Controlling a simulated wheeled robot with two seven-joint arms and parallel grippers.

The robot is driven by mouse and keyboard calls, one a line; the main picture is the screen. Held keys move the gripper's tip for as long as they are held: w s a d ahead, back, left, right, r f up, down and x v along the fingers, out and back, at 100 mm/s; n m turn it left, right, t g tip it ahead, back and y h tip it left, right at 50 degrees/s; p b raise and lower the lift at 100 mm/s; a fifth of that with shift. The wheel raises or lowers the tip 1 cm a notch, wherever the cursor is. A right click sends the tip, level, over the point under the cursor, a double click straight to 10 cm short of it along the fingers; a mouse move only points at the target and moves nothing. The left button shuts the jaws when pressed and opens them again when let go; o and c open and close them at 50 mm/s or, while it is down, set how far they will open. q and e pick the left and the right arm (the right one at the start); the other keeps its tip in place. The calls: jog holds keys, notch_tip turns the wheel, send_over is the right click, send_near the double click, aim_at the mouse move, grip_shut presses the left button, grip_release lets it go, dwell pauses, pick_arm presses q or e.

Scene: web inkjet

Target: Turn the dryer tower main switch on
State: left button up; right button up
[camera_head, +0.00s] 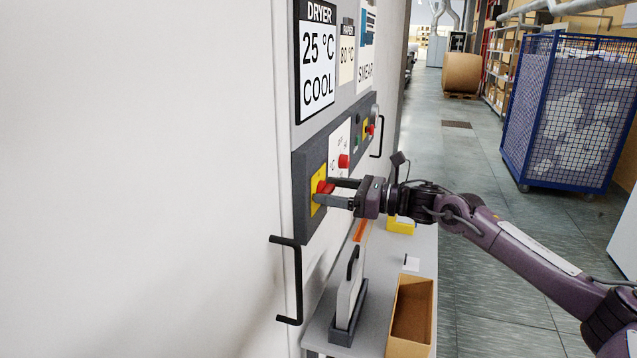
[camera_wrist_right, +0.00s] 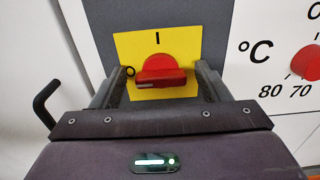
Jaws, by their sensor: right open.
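The main switch is a red rotary handle (camera_head: 322,187) on a yellow plate on the dark grey panel of the dryer tower. In the right wrist view the red handle (camera_wrist_right: 160,72) lies roughly level, with a pale mark on its left end, towards the O. The I is above it on the yellow plate (camera_wrist_right: 185,42). The dryer display (camera_head: 317,60) reads 25 °C COOL. My right gripper (camera_head: 329,190) is open at the switch, one finger on each side of the handle; I cannot tell whether they touch it. My left gripper is not in view.
A white dial plate with a red knob (camera_head: 343,161) is right of the switch. Black bar handles (camera_head: 297,280) stick out from the machine. Below are a bench with a cardboard tray (camera_head: 411,312) and a grey holder (camera_head: 345,330). A blue mesh cage (camera_head: 570,110) stands on the floor.

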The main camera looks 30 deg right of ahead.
jog(key=shift+w, duration=0.1)
jog(key=shift+s+d, duration=0.2)
jog(key=shift+s, duration=0.05)
jog(key=shift+s+d, duration=0.1)
jog(key=c, duration=0.5)
jog(key=shift+c, duration=2.2)
jog(key=shift+m+b, duration=0.3)
jog(key=shift+c, duration=0.3)
jog(key=shift+m+b, duration=0.6)
jog(key=shift+m, duration=0.2)
jog(key=m+b, duration=0.1)
jog(key=m, duration=0.1)
jog(key=shift+m, duration=0.3)
jog(key=m+b, duration=0.1)
jog(key=m, duration=0.1)
jog(key=shift+m, duration=0.4)
jog(key=m+b, duration=0.1)
jog(key=m, duration=0.4)
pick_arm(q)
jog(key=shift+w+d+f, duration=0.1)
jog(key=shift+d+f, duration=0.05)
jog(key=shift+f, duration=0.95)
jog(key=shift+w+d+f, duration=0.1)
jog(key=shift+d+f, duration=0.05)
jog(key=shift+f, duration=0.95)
pick_arm(e)
jog(key=shift+m, duration=2.7)
jog(key=shift+d, duration=0.1)
